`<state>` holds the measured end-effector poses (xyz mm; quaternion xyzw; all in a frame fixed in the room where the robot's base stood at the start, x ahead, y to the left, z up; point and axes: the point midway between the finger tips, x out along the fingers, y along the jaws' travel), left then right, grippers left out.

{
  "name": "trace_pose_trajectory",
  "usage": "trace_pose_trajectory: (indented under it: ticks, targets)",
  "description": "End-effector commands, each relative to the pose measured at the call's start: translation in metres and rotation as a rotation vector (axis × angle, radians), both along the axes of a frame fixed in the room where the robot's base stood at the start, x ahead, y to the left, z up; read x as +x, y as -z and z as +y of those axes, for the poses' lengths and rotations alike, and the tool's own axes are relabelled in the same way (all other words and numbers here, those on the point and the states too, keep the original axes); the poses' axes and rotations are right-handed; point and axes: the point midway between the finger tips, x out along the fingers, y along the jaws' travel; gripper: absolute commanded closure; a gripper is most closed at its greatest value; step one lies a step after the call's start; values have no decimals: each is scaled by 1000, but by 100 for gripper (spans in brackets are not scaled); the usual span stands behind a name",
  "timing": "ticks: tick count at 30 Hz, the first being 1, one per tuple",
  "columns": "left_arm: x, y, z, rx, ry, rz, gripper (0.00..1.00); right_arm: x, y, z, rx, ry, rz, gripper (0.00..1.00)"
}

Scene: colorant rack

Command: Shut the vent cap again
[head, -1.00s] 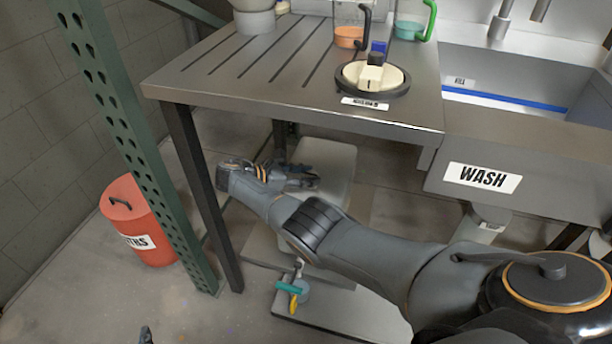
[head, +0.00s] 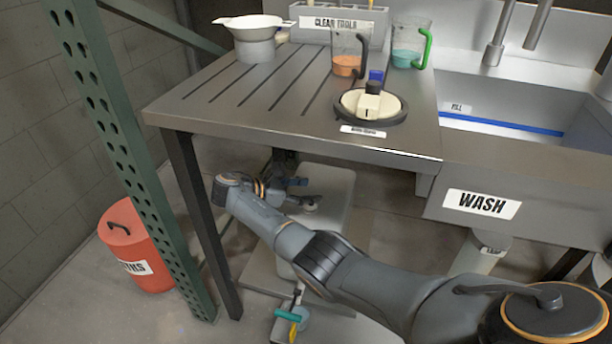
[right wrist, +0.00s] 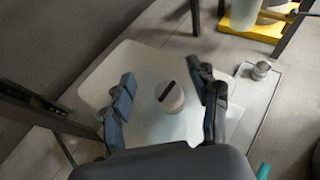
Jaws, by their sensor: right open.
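A pale round cap with a dark bar across it, which looks like the vent cap (right wrist: 172,98), sits on top of a white container (right wrist: 150,66) in the right wrist view. In the head view the white container (head: 335,205) stands under the steel counter, with the small cap (head: 310,207) just below my gripper. My right gripper (head: 300,190) is open and reaches in under the counter. In the right wrist view its fingers (right wrist: 168,88) lie on either side of the cap, apart from it. I cannot tell how tightly the cap is closed. My left gripper is out of view.
The steel counter (head: 240,110) lies above my right gripper, and its dark leg (head: 205,225) stands to the left. A green perforated post (head: 130,160) and a red bin (head: 135,250) are farther left. A teal-and-yellow tap (head: 290,317) shows low in front of the container.

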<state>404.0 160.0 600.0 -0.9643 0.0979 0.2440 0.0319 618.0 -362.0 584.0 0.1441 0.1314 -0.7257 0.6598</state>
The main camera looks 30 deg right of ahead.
Motion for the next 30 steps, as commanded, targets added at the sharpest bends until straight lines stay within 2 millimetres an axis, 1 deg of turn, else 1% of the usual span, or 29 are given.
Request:
trace_pose_trajectory:
  ticks: [1,3,6,10,15,30]
  targets:
    - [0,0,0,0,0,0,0,0,-11,-1,-1,-1,-6,40]
    - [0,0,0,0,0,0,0,1,-25,-1,-2,0,-6,40]
    - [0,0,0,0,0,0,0,0,-42,0,0,0,-4,40]
    - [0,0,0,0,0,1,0,0,-56,-1,-1,1,-2,40]
    - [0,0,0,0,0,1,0,0,-62,-1,-1,1,0,40]
    - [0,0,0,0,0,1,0,0,-62,-1,-1,1,0,40]
